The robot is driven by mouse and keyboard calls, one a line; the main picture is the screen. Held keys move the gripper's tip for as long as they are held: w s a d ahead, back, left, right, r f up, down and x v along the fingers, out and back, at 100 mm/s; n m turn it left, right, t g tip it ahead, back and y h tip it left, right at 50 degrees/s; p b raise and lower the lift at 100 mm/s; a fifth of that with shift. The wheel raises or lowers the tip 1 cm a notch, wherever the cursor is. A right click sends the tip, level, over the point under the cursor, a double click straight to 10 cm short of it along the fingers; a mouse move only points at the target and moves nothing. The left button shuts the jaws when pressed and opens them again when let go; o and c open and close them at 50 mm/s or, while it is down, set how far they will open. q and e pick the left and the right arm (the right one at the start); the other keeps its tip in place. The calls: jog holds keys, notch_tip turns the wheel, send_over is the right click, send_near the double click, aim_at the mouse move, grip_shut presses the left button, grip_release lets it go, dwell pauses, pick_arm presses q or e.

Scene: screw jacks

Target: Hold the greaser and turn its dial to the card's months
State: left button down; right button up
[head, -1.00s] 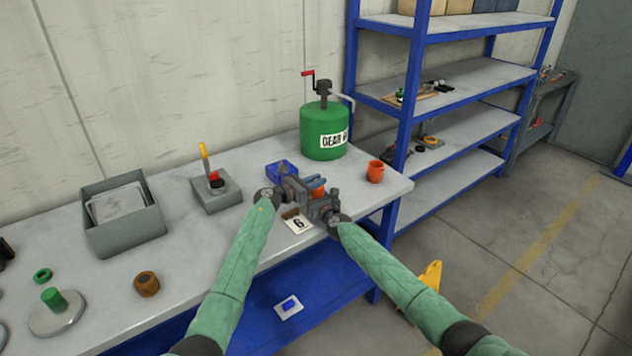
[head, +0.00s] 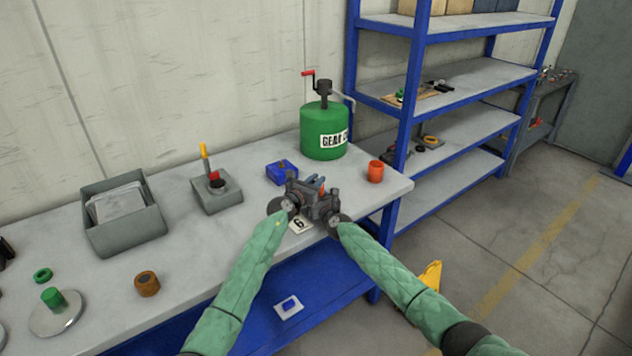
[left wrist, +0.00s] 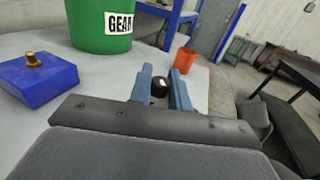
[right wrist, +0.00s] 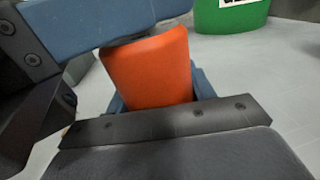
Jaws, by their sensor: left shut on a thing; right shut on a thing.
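The greaser (right wrist: 150,68) is an orange cylinder held between the blue fingers of my right gripper (right wrist: 160,92). In the head view it is mostly hidden between the two grippers. My left gripper (left wrist: 161,86) is shut on a small black round part with a pale mark, which appears to be the greaser's dial (left wrist: 159,87). The left gripper (head: 314,188) and right gripper (head: 324,198) are close together above the table's front edge. The card (head: 299,226) lies on the table below them, reads 6, and is partly covered by the grippers.
A green gear oil drum (head: 325,140), an orange cup (head: 376,171) and a blue block (head: 282,171) stand behind the grippers. A grey bin (head: 124,235) and a base with a yellow lever (head: 216,194) are to the left. Blue shelving (head: 440,75) rises at right.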

pick_arm(q)
jog(key=shift+d+r+n+t+y, duration=0.1)
jog(key=shift+d+n+t+y, duration=0.1)
jog(key=shift+n+t+y, duration=0.45)
jog(key=shift+y, duration=0.25)
jog(key=shift+s+a+n+y, duration=0.15)
jog(key=shift+n+y, duration=0.1)
jog(key=shift+y, duration=0.15)
jog(key=c, duration=1.3)
grip_release()
jog(key=shift+c, duration=0.2)
jog(key=v, duration=1.2)
